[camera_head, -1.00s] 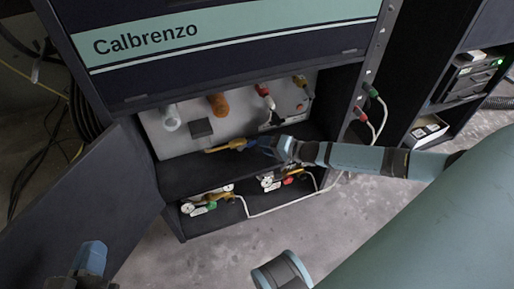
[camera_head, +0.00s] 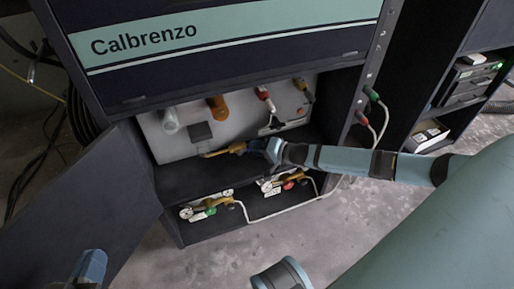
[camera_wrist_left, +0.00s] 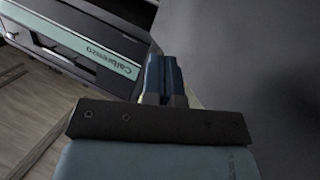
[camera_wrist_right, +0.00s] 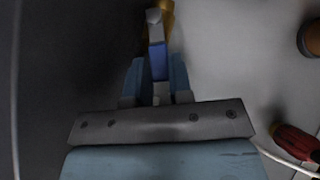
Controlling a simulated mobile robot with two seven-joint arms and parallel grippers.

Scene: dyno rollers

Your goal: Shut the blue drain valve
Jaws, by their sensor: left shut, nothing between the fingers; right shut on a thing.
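The blue drain valve shows in the right wrist view as a blue lever (camera_wrist_right: 158,62) on a brass body (camera_wrist_right: 167,14). In the head view its brass pipe (camera_head: 222,151) runs along the lower part of the white panel. My right gripper (camera_head: 262,148) is at the right end of that pipe and mostly hides the lever. In the right wrist view my right gripper (camera_wrist_right: 156,78) is shut on the blue lever, which lies between its fingers. My left gripper (camera_head: 92,262) is shut and empty at the lower left, away from the valve; it also shows in the left wrist view (camera_wrist_left: 161,66).
An open cabinet door (camera_head: 85,205) stands at left. Orange (camera_head: 218,107), red (camera_head: 265,97) and brass fittings are on the white panel (camera_head: 183,148) above the valve. Gauges with green (camera_head: 211,211) and red valve parts sit on the shelf below. White cables run at right.

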